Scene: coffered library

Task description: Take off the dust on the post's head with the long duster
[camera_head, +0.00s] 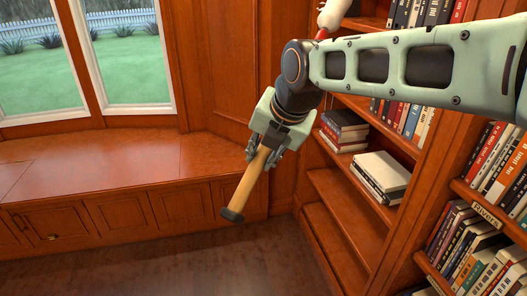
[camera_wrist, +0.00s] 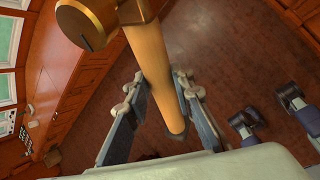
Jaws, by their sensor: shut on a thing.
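The handle slants down left to a dark, wider end (camera_head: 232,215). In the wrist view the handle (camera_wrist: 152,55) passes between both fingers (camera_wrist: 163,100). I cannot make out the post's head or dust in either view.
Bookshelves fill the right side, with stacked books (camera_head: 380,175) close to my gripper and more books (camera_head: 490,255) lower right. A wooden window bench (camera_head: 110,165) runs along the left under the window. The dark wood floor (camera_head: 150,255) in front is clear.

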